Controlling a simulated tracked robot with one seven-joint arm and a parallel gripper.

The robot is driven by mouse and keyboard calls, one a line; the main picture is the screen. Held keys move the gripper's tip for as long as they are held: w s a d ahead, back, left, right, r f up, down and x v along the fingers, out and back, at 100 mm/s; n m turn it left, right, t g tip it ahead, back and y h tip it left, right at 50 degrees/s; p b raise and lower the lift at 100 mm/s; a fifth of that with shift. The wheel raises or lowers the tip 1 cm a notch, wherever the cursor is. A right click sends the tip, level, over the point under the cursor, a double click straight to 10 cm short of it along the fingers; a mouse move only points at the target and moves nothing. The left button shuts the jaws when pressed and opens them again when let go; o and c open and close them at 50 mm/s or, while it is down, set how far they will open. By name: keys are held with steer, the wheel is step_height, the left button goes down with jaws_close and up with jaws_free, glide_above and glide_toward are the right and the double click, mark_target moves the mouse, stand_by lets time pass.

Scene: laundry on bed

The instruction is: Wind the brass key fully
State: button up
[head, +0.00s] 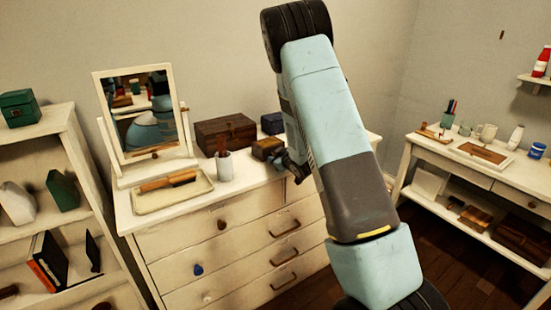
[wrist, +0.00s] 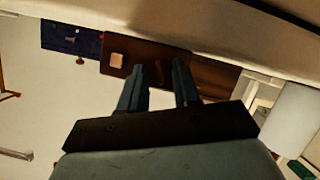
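A small brown wooden box (head: 267,147) sits near the back right of the white dresser top. In the wrist view a brown box (wrist: 150,57) lies just beyond my fingertips, with a pale square patch on it. A small brownish knob-like piece (wrist: 80,61) sticks out near its left end; I cannot tell whether it is the brass key. My gripper (wrist: 160,66) has its two dark fingers apart with nothing visibly held between them. In the head view my gripper (head: 291,166) is beside the small box, partly hidden by my arm.
A larger brown chest (head: 226,132) and a dark blue box (head: 272,123) stand close behind the small box. A cup of brushes (head: 224,166), a tray (head: 173,198) with a brush and a mirror (head: 143,115) stand to the left. The dresser front (head: 240,245) has several drawer handles.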

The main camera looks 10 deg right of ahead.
steer(key=shift+c, duration=0.5)
jaws_close()
